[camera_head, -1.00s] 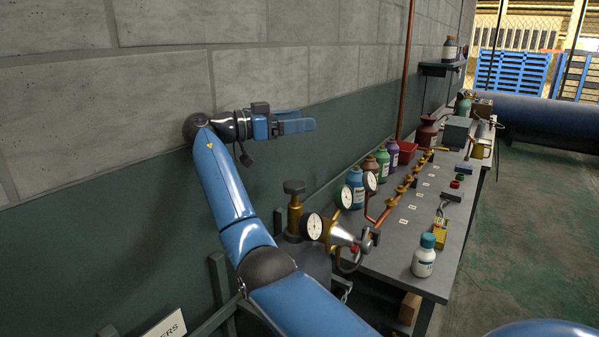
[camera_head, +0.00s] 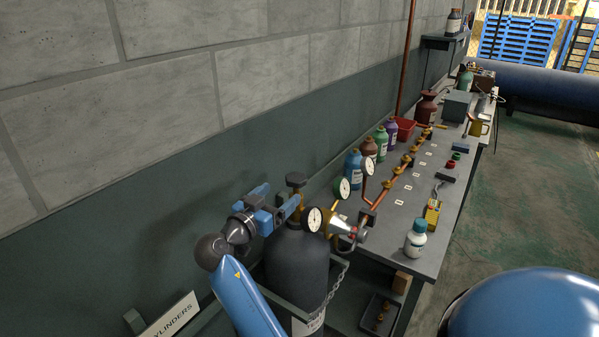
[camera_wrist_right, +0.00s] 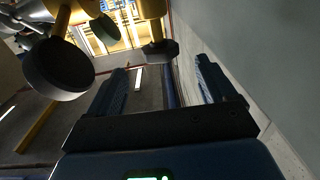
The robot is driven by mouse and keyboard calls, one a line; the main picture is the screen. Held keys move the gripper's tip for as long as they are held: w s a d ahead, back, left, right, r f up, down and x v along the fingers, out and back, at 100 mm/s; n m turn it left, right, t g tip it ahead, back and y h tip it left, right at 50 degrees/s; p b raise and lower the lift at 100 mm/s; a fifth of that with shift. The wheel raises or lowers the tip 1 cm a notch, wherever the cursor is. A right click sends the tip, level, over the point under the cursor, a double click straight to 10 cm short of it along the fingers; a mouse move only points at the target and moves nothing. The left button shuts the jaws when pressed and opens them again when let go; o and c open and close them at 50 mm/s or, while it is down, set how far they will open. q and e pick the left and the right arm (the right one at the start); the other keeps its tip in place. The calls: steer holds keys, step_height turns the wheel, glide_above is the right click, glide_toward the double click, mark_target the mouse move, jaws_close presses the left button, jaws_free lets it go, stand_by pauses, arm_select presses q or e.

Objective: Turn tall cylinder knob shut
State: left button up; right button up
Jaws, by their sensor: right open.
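The tall cylinder (camera_head: 297,262) is dark and stands upright near the wall, left of the bench. Its dark knob (camera_head: 296,180) sits on a brass valve at the top. My right gripper (camera_head: 280,200) is open at about valve height, just left of the knob, its fingers pointing toward it. In the right wrist view the dark knob (camera_wrist_right: 160,52) on its brass stem appears ahead, between the lines of the two open fingers (camera_wrist_right: 164,78). I see nothing held between the fingers. Whether a finger touches the valve cannot be told. My left gripper is out of view.
A chain (camera_head: 337,284) hangs at the cylinder. The bench (camera_head: 395,236) carries several bottles and a copper pipe with valves. The wall (camera_head: 150,190) is close behind my gripper.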

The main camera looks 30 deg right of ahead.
mark_target(301, 179)
steer(key=shift+d, duration=0.2)
steer(key=p+x, duration=0.3)
steer(key=x, duration=0.5)
steer(key=shift+w+d, duration=0.1)
steer(key=shift+d, duration=0.05)
steer(key=shift+x, duration=0.9)
steer(key=shift+f, duration=0.1)
steer(key=shift+c, duration=0.3)
steer(key=c, duration=0.9)
steer(key=shift+f, duration=0.15)
steer(key=m+g+h+b, duration=0.1)
steer(key=m+g+b, duration=0.1)
steer(key=b, duration=0.4)
steer(key=shift+f+g, duration=0.15)
steer(key=shift+g, duration=0.45)
steer(key=shift+m+g+b, duration=0.4)
steer(key=shift+g+b, duration=0.1)
steer(key=shift+b, duration=0.1)
steer(key=shift+s+r, duration=0.2)
steer(key=shift+r, duration=0.1)
